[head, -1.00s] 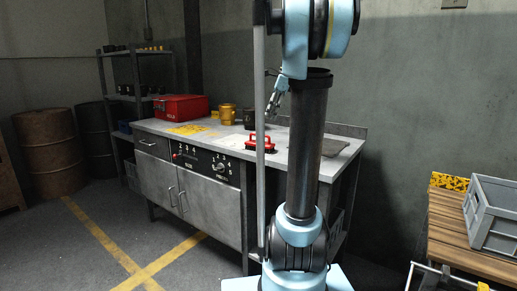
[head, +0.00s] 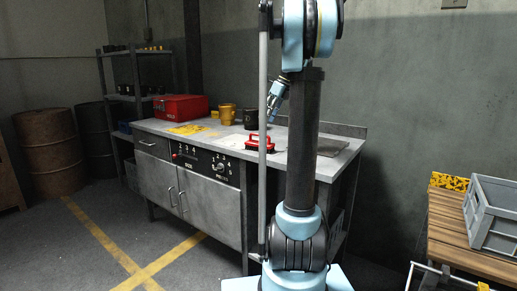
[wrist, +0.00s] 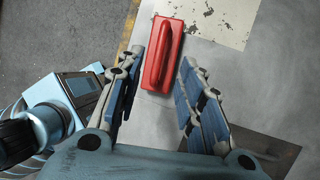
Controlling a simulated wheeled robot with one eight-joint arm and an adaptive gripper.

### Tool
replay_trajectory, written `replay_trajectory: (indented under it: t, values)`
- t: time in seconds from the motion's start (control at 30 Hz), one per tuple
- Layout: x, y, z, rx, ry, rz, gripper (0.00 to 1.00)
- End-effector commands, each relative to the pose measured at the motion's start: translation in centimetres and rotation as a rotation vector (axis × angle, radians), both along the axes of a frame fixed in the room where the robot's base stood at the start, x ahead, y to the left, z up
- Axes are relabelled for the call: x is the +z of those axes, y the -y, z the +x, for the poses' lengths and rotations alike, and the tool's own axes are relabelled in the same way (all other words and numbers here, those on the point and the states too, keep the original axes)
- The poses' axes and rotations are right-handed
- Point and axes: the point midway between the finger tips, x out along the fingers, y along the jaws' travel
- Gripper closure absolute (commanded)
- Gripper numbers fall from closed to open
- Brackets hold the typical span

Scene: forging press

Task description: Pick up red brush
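The red brush (head: 259,142) lies on the grey metal workbench (head: 221,139). In the wrist view the red brush (wrist: 162,54) lies lengthwise, with a raised handle along its top. My gripper (wrist: 160,66) is open, its blue-padded fingers spread to either side of the brush's near end in the picture. The fingers do not visibly touch it. In the head view my gripper (head: 271,113) is above the bench, partly hidden by my arm and a grey pole. How high it is above the brush I cannot tell exactly.
A red toolbox (head: 180,107), a yellow mug (head: 227,114) and a dark mug (head: 251,119) stand farther back on the bench. A dark flat plate (wrist: 247,153) lies near the brush. A grey crate (head: 493,215) sits on a wooden table at right.

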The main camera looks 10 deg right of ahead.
Motion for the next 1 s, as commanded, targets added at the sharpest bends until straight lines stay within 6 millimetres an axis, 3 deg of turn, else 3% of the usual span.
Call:
replay_trajectory:
  t: [0.2, 0.47, 0.73, 1.0]
  values:
    - [-2.9, -1.3, 0.3, 0.002, 0.000, 0.000, 0.65]
    - [-4.3, -1.9, 0.5, 0.001, 0.000, 0.001, 0.65]
    - [-7.6, -3.1, 0.8, 0.003, 0.001, 0.000, 0.65]
    - [-8.5, -3.5, 0.9, 0.001, 0.000, 0.000, 0.65]
